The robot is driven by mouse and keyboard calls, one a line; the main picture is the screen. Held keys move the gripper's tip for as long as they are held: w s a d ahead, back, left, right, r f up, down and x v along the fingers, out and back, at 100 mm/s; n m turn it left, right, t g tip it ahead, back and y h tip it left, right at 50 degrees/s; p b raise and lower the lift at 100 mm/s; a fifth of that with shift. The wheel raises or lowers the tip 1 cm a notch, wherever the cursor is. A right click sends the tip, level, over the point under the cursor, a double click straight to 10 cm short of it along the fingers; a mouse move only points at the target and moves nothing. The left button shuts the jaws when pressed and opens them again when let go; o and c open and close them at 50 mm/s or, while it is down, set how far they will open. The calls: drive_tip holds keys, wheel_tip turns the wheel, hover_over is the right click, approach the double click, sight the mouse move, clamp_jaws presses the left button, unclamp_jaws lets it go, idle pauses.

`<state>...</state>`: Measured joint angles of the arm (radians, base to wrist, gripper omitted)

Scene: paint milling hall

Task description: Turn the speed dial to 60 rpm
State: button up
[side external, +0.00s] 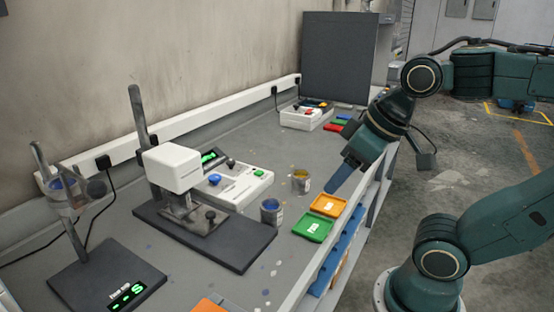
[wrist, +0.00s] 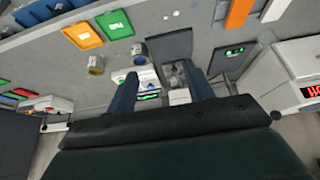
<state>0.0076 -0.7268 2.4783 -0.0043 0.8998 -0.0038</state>
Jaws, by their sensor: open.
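A white control box (side external: 240,188) stands on the bench beside the white-headed machine (side external: 172,167). It carries a black knob (side external: 231,163), a blue button, a green button and a green display (side external: 209,156) partly hidden by the machine's head. I cannot read the display or the knob's pointer, or confirm which knob is the speed dial. My gripper (side external: 345,178) hangs over the bench's front edge, to the right of the box and apart from it. Its two blue fingers (wrist: 163,74) are spread and empty in the wrist view, with the box's green display (wrist: 148,97) between them.
Two paint cans (side external: 271,211) (side external: 301,181), an orange tray (side external: 328,205) and a green tray (side external: 314,228) stand between box and bench edge. A stand with a green readout (side external: 126,295) is at front left. Another white box (side external: 305,117) is farther back.

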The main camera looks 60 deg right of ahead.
drive_tip(key=w+d+r, duration=0.2)
drive_tip(key=w+d, duration=0.1)
drive_tip(key=w, duration=0.7)
drive_tip(key=w+d+r, duration=0.3)
drive_tip(key=w, duration=0.7)
drive_tip(key=w+d+f, duration=0.3)
drive_tip(key=w+d, duration=0.3)
drive_tip(key=w, duration=0.4)
drive_tip(key=g, duration=0.1)
approach(231, 161)
drive_tip(key=v, duration=0.6)
drive_tip(key=shift+w, duration=0.1)
drive_tip(key=shift+f, duration=0.2)
drive_tip(key=x, duration=1.3)
drive_tip(key=shift+w+f, duration=0.1)
drive_tip(key=shift+f, duration=0.15)
drive_tip(key=c, duration=1)
